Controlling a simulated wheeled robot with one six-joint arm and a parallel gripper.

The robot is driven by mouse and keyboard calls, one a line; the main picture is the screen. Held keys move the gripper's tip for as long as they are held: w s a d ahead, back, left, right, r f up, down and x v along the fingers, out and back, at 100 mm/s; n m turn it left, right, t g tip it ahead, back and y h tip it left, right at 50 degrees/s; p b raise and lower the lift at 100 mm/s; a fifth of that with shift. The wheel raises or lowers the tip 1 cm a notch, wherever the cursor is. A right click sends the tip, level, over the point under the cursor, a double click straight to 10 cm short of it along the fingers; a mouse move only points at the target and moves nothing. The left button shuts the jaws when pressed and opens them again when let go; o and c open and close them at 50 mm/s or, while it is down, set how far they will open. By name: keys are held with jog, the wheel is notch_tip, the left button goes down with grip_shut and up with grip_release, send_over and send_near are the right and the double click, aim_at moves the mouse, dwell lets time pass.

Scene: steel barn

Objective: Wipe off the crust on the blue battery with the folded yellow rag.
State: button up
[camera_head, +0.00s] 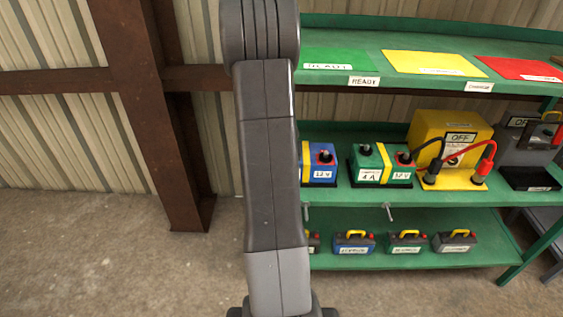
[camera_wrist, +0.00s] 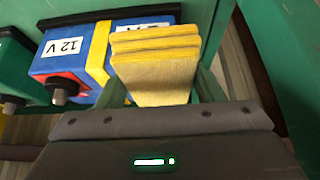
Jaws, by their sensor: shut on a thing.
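My gripper (camera_wrist: 154,92) is shut on the folded yellow rag (camera_wrist: 155,60), which sticks out ahead of the jaws in several layers. The blue battery (camera_wrist: 40,66) is left of and beyond the rag in the wrist view, with a yellow strap, a white 12 V label and a grey terminal on a red patch. The rag overlaps its right part in the picture; I cannot tell whether they touch. In the head view the blue battery (camera_head: 322,175) stands on the middle green shelf, its left part hidden by my arm. My gripper is hidden there. I cannot make out any crust.
A green battery (camera_head: 396,174) stands right of the blue one. Farther right is a yellow box (camera_head: 430,128) marked OFF, with black and red cables. Above is the top shelf (camera_head: 345,82) with coloured panels. Several small cases, including a blue one (camera_head: 353,245), stand below.

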jog(key=r+p, duration=0.1)
jog(key=r, duration=0.2)
jog(key=shift+d+r, duration=0.1)
jog(key=shift+d, duration=0.1)
jog(key=shift+w+a+r+p, duration=0.1)
jog(key=shift+r+p, duration=0.45)
jog(key=shift+r, duration=0.15)
jog(key=shift+r+p, duration=0.95)
jog(key=shift+r, duration=0.55)
jog(key=shift+s+d+f, duration=0.3)
jog(key=shift+s+d, duration=0.1)
jog(key=shift+s, duration=0.2)
jog(key=shift+s+d+f, duration=0.1)
jog(key=shift+s+f, duration=0.1)
jog(key=shift+s, duration=0.25)
jog(key=shift+s+d+f, duration=0.1)
jog(key=shift+s+f, duration=0.05)
jog(key=shift+s, duration=0.25)
jog(key=shift+s+a+f, duration=0.1)
jog(key=shift+s+f, duration=0.1)
jog(key=shift+s, duration=0.25)
jog(key=shift+s+a+f, duration=0.1)
jog(key=shift+s+f, duration=0.05)
jog(key=shift+s, duration=0.25)
